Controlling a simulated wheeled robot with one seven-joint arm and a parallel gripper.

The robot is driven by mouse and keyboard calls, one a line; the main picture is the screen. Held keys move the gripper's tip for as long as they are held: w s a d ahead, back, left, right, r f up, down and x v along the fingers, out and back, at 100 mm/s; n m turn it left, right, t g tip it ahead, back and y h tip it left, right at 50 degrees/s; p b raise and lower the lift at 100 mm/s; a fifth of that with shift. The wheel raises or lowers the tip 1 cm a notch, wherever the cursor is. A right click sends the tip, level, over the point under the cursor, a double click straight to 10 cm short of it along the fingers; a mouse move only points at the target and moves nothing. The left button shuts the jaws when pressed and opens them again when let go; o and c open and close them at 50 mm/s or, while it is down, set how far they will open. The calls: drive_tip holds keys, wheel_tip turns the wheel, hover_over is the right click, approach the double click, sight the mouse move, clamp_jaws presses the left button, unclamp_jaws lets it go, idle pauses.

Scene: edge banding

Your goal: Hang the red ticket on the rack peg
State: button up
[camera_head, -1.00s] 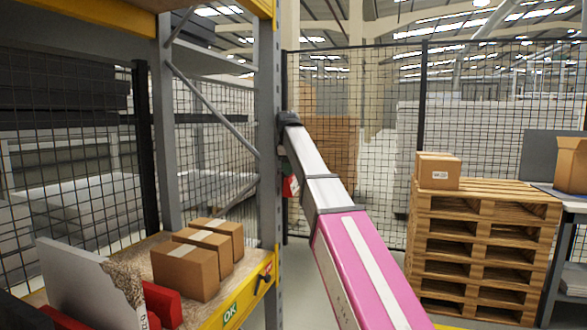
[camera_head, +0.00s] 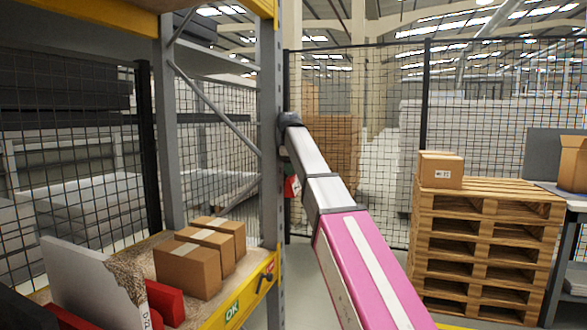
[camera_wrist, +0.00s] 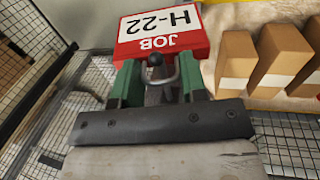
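The red ticket (camera_wrist: 160,35) has a white face reading "JOB H-22", upside down in the wrist view. It also shows as a small red patch (camera_head: 291,187) beside the rack post in the head view. My gripper (camera_wrist: 160,82) has its green fingers at either side of a grey wire loop at the ticket's near edge, apparently shut on it. A dark ball shows by the loop; I cannot tell what it belongs to. My arm hides most of the gripper in the head view.
The grey rack post (camera_head: 268,130) stands close beside my wrist. Three cardboard boxes (camera_head: 190,270) sit on the shelf behind the yellow beam (camera_head: 240,300), near a leaning grey board (camera_head: 85,285). A pallet stack (camera_head: 480,245) stands right; mesh fencing runs behind.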

drive_tip(key=o, duration=0.5)
drive_tip(key=shift+w+a+f, duration=0.2)
drive_tip(key=shift+w+a, duration=0.1)
drive_tip(key=shift+a, duration=0.3)
drive_tip(key=shift+d+r, duration=0.35)
drive_tip(key=shift+r, duration=0.05)
drive_tip(key=s+d, duration=0.4)
drive_tip(key=d, duration=0.5)
drive_tip(key=s+d+f+m, duration=0.2)
drive_tip(key=s+f, duration=0.6)
drive_tip(key=f, duration=1)
drive_tip(key=s+d+f+m+g, duration=0.1)
drive_tip(key=s+f+m, duration=0.6)
drive_tip(key=f, duration=1.2)
drive_tip(key=s+d+f+m+g+y, duration=0.1)
drive_tip(key=s+d+f+m, duration=0.3)
drive_tip(key=s+f, duration=0.5)
wheel_tip(320, 180, down, 10)
drive_tip(key=shift+s+f, duration=0.15)
drive_tip(key=shift+s, duration=0.05)
